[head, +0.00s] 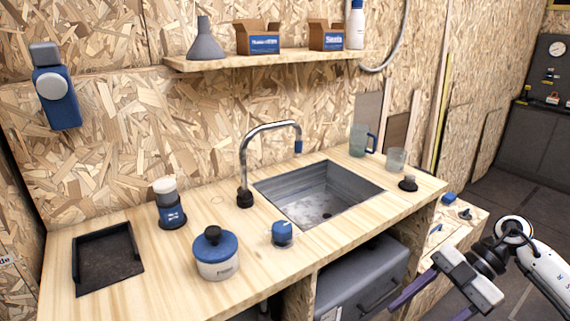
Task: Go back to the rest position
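My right gripper (426,311) is at the lower right, in front of the counter's right end. Its two dark purple fingers point down and to the left. They are spread apart with nothing seen between them, and the tip of the nearer one is cut off by the bottom edge. My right arm (548,262) comes in from the right edge. My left gripper and arm are not in view.
The wooden counter (345,234) holds a sink (325,197), faucet (243,170), black tray (107,258), blue-lidded pot (216,255), small blue-topped jar (282,233) and glasses (396,159). A low wooden unit (462,218) stands beside my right arm. Open floor lies further right.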

